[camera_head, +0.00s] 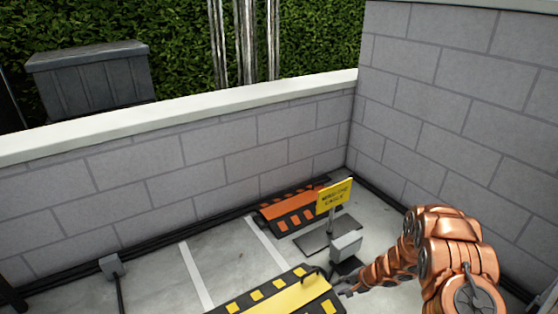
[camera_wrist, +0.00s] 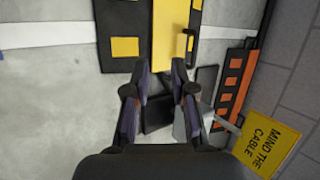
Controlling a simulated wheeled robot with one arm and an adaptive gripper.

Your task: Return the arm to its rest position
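My copper arm (camera_head: 458,262) reaches in from the lower right in the head view. My gripper (camera_wrist: 160,66) shows in the wrist view with its two dark fingers apart and nothing held between them. In the head view it is small, beside the right end of a yellow and black cable ramp (camera_head: 290,296). The ramp also shows in the wrist view (camera_wrist: 168,40), beyond the fingertips, with a black handle (camera_wrist: 190,42) at its right side. I cannot tell how far the fingertips are from the ramp.
An orange and black ramp (camera_head: 296,206) lies by the wall corner. A yellow sign (camera_head: 334,195) and a grey box (camera_head: 346,246) on a dark base stand close to my arm. Block walls (camera_head: 450,90) bound the right and back. Open floor (camera_head: 150,285) lies left.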

